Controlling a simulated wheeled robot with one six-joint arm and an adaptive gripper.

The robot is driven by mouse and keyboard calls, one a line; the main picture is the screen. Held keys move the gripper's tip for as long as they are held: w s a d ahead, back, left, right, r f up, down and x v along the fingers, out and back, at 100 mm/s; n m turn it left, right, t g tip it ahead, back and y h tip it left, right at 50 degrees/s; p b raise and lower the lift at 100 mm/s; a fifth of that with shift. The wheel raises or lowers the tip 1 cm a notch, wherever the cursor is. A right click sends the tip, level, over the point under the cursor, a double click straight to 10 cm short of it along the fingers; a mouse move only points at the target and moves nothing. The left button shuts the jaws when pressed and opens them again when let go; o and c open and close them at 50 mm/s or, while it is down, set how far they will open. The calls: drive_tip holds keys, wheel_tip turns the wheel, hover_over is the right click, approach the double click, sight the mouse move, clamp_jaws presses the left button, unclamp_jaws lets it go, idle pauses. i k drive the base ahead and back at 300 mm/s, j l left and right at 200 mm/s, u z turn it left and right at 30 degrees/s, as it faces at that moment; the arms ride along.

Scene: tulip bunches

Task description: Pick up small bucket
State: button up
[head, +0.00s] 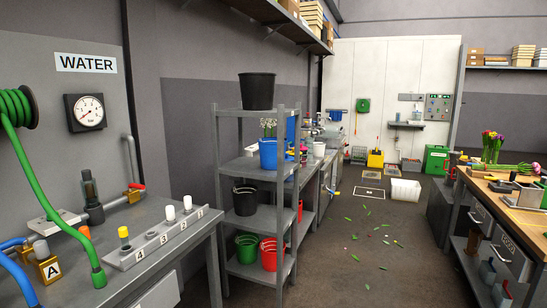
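Several buckets stand on a grey shelf rack (262,177) in the middle of the head view. A large black bucket (257,92) is on the top shelf. A blue bucket (268,154) with white flowers sticking up stands on the shelf below. A smaller black bucket (245,201) is on the third shelf. A green bucket (246,248) and a red bucket (268,254) stand side by side on the bottom shelf, and both look small. I cannot tell which one is meant by the small bucket. My gripper is not in view.
A wooden workbench (520,196) with tulips (491,148) is at the right. The floor (340,260) between is open, with scattered leaves.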

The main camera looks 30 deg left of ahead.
sight(319, 147)
drive_tip(key=i+u, duration=0.15)
drive_tip(key=i, duration=0.5)
drive_tip(key=i+u, duration=0.1)
drive_tip(key=i, duration=4.25)
drive_tip(key=i+l+u, duration=0.15)
drive_tip(key=i+u, duration=0.35)
drive_tip(key=i, duration=0.2)
drive_tip(key=i+l+u, duration=0.5)
drive_tip(key=i, duration=0.15)
drive_tip(key=i+l+u, duration=0.5)
drive_tip(key=i+l, duration=0.1)
drive_tip(key=l, duration=0.05)
